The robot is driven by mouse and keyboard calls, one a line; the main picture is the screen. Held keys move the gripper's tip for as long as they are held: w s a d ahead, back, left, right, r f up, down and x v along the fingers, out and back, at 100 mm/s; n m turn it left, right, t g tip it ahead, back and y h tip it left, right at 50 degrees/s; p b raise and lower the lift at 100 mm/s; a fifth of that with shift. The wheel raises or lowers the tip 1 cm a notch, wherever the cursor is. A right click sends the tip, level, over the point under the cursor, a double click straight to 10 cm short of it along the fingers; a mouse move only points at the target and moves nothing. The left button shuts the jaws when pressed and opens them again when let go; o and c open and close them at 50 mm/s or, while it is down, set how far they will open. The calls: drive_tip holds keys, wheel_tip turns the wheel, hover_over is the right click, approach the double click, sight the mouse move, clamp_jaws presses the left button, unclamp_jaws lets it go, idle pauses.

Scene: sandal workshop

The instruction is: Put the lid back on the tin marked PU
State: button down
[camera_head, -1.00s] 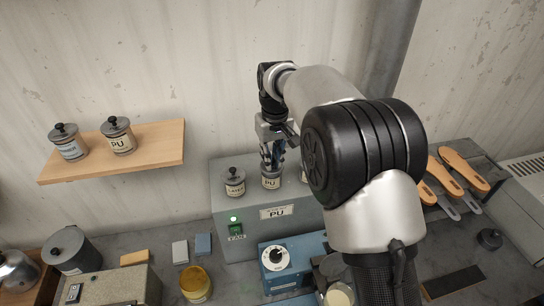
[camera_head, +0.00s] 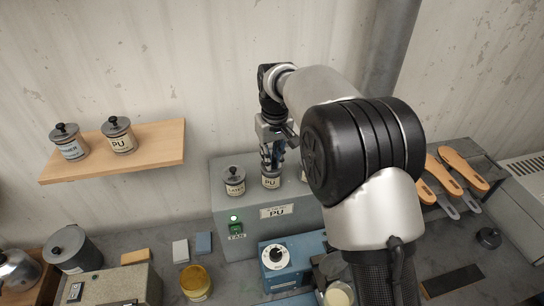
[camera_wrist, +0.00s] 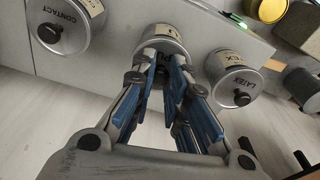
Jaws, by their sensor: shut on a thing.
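The tin marked PU (camera_head: 271,181) stands upright on a grey box, between two other tins, with its label facing out. My gripper (camera_head: 271,160) is directly above it, pointing down. In the wrist view, the blue-padded fingers (camera_wrist: 165,85) close in over the tin's top, where the grey lid (camera_wrist: 160,46) shows. The fingers are shut at the lid's middle, where its knob is hidden by them. The lid lines up with the tin; whether it rests fully on the rim I cannot tell.
The LATEX tin (camera_head: 234,183) stands close left; the CONTACT tin (camera_wrist: 67,28) is on the other side. Another PU tin (camera_head: 118,136) sits on the wall shelf (camera_head: 165,150). A dark knobbed disc (camera_head: 489,238) lies on the bench at right. A blue dial unit (camera_head: 277,257) stands in front.

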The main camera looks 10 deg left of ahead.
drive_tip(key=c, duration=1.5)
unclamp_jaws()
drive_tip(key=shift+o, duration=0.4)
drive_tip(key=o, duration=0.4)
drive_tip(key=shift+r+p, duration=3)
drive_tip(key=shift+r, duration=0.55)
drive_tip(key=shift+c, duration=0.2)
